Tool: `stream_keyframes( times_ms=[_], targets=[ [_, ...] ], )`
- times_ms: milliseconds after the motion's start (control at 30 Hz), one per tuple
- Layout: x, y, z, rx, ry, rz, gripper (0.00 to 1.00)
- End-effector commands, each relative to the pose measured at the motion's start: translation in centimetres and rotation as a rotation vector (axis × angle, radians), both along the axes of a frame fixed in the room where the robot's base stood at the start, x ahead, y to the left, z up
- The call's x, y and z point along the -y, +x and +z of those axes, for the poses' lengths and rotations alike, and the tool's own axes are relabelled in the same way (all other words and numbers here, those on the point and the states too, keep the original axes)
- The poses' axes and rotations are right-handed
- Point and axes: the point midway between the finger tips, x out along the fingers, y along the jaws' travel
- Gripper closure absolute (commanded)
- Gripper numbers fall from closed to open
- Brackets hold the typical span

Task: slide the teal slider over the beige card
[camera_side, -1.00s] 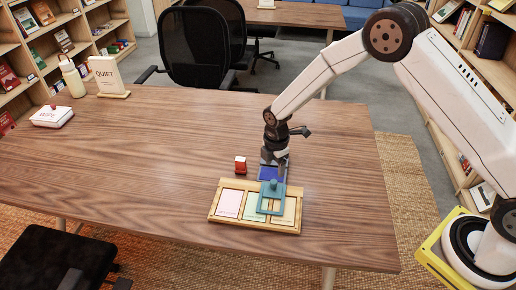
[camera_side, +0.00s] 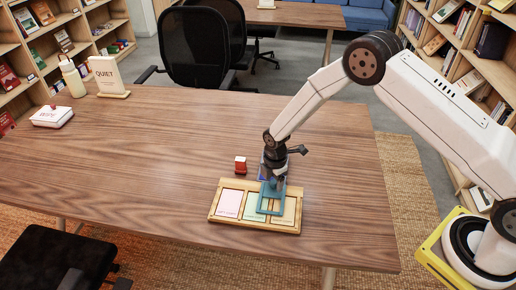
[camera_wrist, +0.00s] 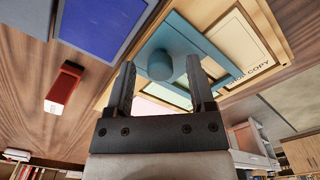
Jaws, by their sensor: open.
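The teal slider (camera_side: 263,205) is an open square frame with a round knob on the wooden card board. In the side view it straddles the gap between the pale green card (camera_side: 250,208) in the middle and the beige card (camera_side: 289,210) on the right. The pink card (camera_side: 229,204) is uncovered at the left. My gripper (camera_side: 273,184) is at the slider's knob, partly hiding it. In the wrist view, the fingers (camera_wrist: 162,67) are open, with the knob (camera_wrist: 160,65) showing between their tips; contact cannot be told. The beige card (camera_wrist: 240,42) shows beyond the slider.
A red stamp-like block (camera_side: 240,164) stands behind the board. A blue pad (camera_wrist: 98,22) lies behind it, mostly hidden by my arm in the side view.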

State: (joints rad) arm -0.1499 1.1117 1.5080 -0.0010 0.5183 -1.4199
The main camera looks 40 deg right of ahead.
Motion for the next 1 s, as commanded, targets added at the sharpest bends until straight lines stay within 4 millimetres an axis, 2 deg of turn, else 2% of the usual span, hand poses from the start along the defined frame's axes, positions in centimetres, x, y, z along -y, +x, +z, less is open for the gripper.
stream_keyframes(
  times_ms=[33,67,200,267,1000],
  targets=[
    [0.0,0.0,0.0,0.0,0.0,0.0,0.3],
    [0.0,0.0,0.01,0.0,0.0,0.0,0.36],
    [0.0,-0.01,0.01,0.0,0.0,0.0,0.81],
    [0.0,-0.01,0.01,0.0,0.0,0.0,1.0],
    [0.0,-0.01,0.03,0.0,0.0,0.0,1.0]
  ],
)
